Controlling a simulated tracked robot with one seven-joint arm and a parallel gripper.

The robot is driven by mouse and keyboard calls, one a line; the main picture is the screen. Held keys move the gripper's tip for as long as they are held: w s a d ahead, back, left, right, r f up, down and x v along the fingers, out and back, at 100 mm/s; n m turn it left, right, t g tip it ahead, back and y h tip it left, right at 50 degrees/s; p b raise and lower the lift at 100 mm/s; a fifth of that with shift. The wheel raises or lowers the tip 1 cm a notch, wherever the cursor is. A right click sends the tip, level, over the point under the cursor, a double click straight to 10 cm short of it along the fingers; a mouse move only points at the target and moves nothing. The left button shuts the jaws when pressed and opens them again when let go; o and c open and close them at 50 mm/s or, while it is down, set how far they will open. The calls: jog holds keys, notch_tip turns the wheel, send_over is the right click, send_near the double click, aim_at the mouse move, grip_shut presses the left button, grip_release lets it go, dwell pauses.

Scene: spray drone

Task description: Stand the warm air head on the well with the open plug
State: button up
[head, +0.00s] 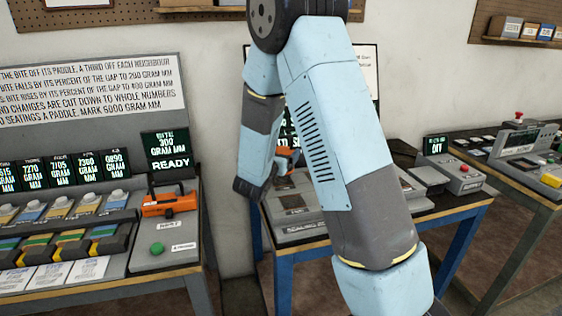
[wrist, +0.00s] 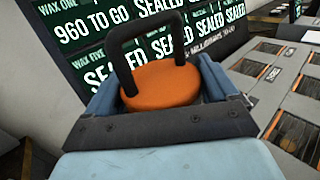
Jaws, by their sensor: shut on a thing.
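My gripper (wrist: 160,90) is shut on an orange, rounded thing with a black loop handle, which looks like the warm air head (wrist: 162,86). It is held up in front of a dark screen. In the head view the orange of the warm air head (head: 285,160) shows partly behind my arm, over the grey well unit (head: 298,230). Several wells with dark, window-like tops (wrist: 297,135) lie to the right of my gripper in the wrist view. I cannot tell which well has the open plug. The warm air head appears apart from the wells.
The screen (wrist: 85,45) reads "960 to go" and "sealed" several times. A bench at left holds another orange device (head: 170,203) and a green button (head: 157,249). A grey box with a red button (head: 460,178) stands right of the well unit. My arm hides the middle.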

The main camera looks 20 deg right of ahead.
jog(key=shift+w+a+f, duration=0.1)
jog(key=shift+a+f, duration=0.05)
jog(key=shift+f, duration=1.5)
jog(key=shift+f, duration=0.1)
jog(key=o, duration=1.2)
